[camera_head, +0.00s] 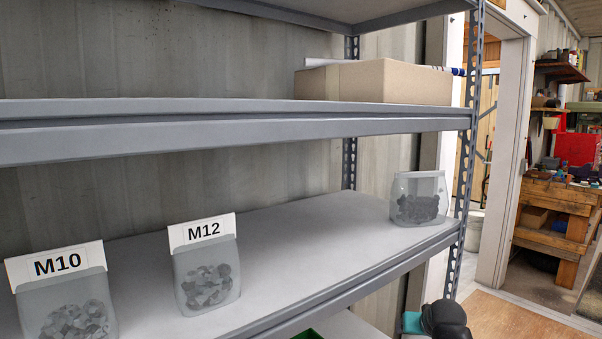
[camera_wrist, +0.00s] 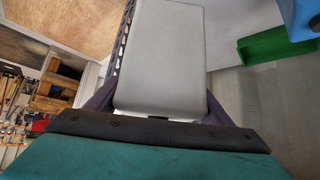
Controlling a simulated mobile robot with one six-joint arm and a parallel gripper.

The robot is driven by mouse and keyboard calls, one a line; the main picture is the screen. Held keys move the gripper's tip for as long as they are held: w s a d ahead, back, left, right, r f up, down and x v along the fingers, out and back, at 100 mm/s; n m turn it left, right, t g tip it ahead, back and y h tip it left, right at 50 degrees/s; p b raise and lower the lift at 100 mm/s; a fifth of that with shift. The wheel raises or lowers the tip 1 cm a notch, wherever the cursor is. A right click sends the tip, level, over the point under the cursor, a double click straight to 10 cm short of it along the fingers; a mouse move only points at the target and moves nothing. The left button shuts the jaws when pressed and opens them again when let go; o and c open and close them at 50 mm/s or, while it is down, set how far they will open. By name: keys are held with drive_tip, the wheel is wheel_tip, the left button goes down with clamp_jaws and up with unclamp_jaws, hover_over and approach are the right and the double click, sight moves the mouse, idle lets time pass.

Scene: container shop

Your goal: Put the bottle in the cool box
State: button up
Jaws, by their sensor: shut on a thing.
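My gripper (camera_wrist: 160,110) is shut on a pale grey, smooth thing with rounded corners (camera_wrist: 158,55) in the wrist view. Its dark fingers show at either side of it. The held thing may be the bottle; its near face fills the middle of the view, and I see no cap or label. In the head view only a teal and black part of my arm shows at the bottom right edge, and the held thing is out of sight. I cannot make out a cool box in either view.
The grey shelf (camera_head: 300,235) bears clear bags marked M10 (camera_head: 62,308) and M12 (camera_head: 207,278), and another bag (camera_head: 418,200). A cardboard box (camera_head: 385,82) lies above. In the wrist view a green bin (camera_wrist: 272,47) and a blue thing (camera_wrist: 302,15) are at upper right.

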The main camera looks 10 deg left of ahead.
drive_tip(key=shift+d, duration=0.25)
drive_tip(key=shift+w, duration=0.1)
drive_tip(key=shift+w+a+f, duration=0.2)
drive_tip(key=shift+w+f, duration=0.1)
drive_tip(key=shift+w, duration=0.3)
drive_tip(key=shift+w+a+f, duration=0.15)
drive_tip(key=shift+w+f, duration=0.15)
drive_tip(key=shift+w, duration=0.25)
drive_tip(key=shift+s, duration=0.15)
